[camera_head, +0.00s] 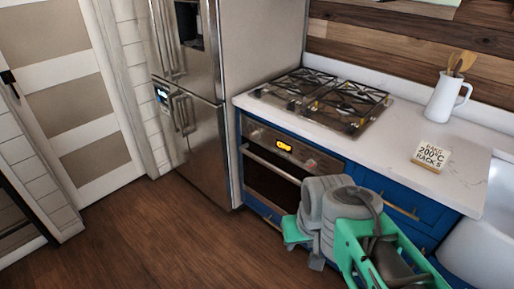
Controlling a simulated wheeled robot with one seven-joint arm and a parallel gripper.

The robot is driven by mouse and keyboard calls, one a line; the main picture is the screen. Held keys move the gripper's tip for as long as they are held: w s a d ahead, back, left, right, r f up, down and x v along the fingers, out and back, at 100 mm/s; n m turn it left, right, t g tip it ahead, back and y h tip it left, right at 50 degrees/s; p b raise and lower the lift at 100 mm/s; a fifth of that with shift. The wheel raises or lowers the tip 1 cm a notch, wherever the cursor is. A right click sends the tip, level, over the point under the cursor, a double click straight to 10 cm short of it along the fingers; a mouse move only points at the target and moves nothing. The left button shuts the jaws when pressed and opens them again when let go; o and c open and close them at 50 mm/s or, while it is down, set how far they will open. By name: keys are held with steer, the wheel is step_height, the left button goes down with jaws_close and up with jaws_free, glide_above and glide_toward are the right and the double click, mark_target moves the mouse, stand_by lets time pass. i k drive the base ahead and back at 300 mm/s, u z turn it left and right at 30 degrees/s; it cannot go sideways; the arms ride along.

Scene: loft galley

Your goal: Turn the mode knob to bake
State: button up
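The oven (274,170) is built into the blue cabinets below the hob. Its control panel (262,135) carries a lit orange display (283,145). Round knob shapes beside the display are too small and dark to tell which is the mode knob or where it points. My arm (335,215), grey and green, is folded in front of the cabinets at the lower right and hides the lower right of the oven. I cannot make out my gripper's fingers on it, nor whether they are open or shut. No part of my arm visibly touches the panel.
A small card (431,156) reading "BAKE 200°C RACK 5" stands on the white counter (390,135). A white jug (447,97) with wooden utensils stands behind it. A steel fridge (200,90) is left of the oven. The wooden floor (170,240) at left is clear.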

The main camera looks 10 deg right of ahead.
mark_target(256, 135)
steer(key=u, duration=1.55)
steer(key=i, duration=2.15)
steer(key=z, duration=0.95)
steer(key=i, duration=0.7)
steer(key=z, duration=0.6)
